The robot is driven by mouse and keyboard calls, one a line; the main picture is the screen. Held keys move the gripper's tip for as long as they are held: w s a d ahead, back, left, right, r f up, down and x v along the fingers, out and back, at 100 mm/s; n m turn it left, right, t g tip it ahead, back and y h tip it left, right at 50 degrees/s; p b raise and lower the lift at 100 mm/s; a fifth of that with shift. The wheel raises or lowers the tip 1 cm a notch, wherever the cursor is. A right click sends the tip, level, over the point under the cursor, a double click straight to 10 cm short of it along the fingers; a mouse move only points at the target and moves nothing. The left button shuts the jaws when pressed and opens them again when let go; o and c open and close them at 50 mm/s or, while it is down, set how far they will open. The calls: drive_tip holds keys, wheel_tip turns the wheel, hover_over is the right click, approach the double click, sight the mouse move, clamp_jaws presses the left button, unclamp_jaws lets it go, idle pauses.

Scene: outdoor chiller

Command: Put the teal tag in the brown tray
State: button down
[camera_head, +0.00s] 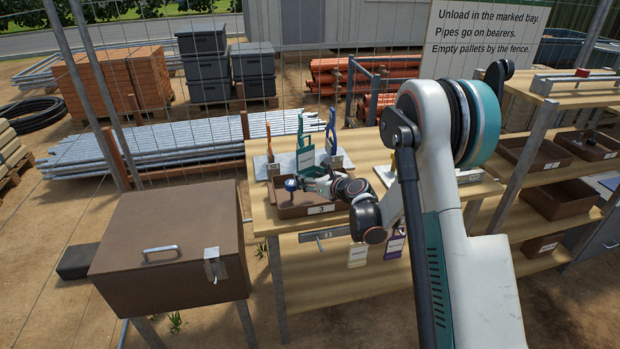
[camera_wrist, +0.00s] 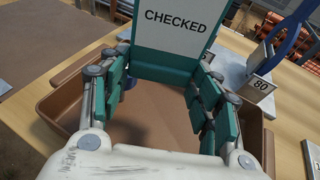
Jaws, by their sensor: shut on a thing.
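The teal tag (camera_head: 306,146) has a white panel that reads CHECKED in the wrist view (camera_wrist: 178,22). My gripper (camera_head: 312,182) is shut on it; in the wrist view the teal-padded fingers (camera_wrist: 163,82) sit on either side of its lower part. The brown tray (camera_head: 288,212) is on the wooden table, marked 3 on its front. In the wrist view its walls (camera_wrist: 62,105) show around and below the fingers, so the tag is held above or at the tray.
An orange tag (camera_head: 268,138) and a blue tag (camera_head: 332,128) stand behind the tray, near small numbered holders. A brown lidded box (camera_head: 170,235) is left of the table. Shelves with brown bins (camera_head: 560,199) are at right.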

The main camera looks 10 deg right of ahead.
drive_tip(key=shift+f+b, duration=0.45)
drive_tip(key=shift+f, duration=0.05)
drive_tip(key=c, duration=0.5)
unclamp_jaws()
drive_tip(key=shift+r, duration=0.15)
